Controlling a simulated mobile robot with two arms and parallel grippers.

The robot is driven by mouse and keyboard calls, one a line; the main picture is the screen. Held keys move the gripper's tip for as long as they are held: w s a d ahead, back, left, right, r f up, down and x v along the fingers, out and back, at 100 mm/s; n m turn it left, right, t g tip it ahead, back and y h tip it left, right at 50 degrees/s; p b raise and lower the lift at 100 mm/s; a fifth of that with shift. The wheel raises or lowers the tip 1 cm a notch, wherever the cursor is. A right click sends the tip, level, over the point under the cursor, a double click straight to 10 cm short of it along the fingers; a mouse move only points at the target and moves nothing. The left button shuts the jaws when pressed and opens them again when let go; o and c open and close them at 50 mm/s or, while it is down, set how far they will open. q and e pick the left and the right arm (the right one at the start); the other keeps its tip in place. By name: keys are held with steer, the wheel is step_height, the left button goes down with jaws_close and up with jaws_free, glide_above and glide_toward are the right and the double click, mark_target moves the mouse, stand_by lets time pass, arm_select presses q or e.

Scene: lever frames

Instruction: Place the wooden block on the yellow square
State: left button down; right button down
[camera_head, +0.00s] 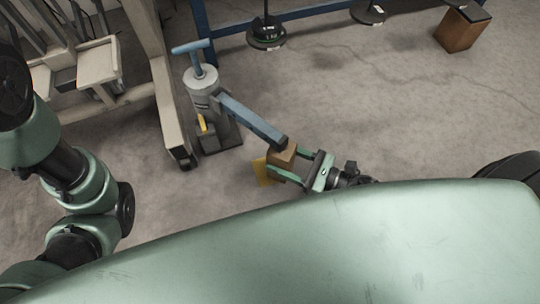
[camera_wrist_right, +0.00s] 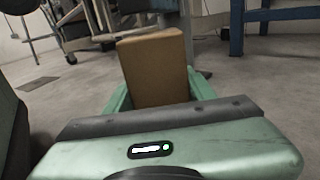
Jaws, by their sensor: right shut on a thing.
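The brown wooden block (camera_head: 281,155) is between the green fingers of my right gripper (camera_head: 288,168), which is shut on it. In the right wrist view the block (camera_wrist_right: 155,70) stands up between the fingers of the right gripper (camera_wrist_right: 160,95). The yellow square (camera_head: 262,172) lies on the floor just left of and partly under the gripper and block; part of it is hidden. I cannot tell whether the block touches the floor or the square. My left arm shows at the left, but its gripper is out of view.
A grey jack-like device (camera_head: 203,95) with a long blue lever (camera_head: 251,119) stands close by; the lever's end is near the block. A beige frame (camera_head: 160,80) stands left of it. Another brown block (camera_head: 461,30) with a dark top sits far right.

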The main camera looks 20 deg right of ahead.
steer(key=w+a+b, duration=0.1)
steer(key=w+a+f+b, duration=0.1)
steer(key=shift+w+a+f+b, duration=0.2)
steer(key=shift+a+f+b, duration=0.1)
steer(key=shift+b, duration=0.1)
steer(key=shift+r, duration=0.1)
steer(key=c, duration=0.5)
jaws_free()
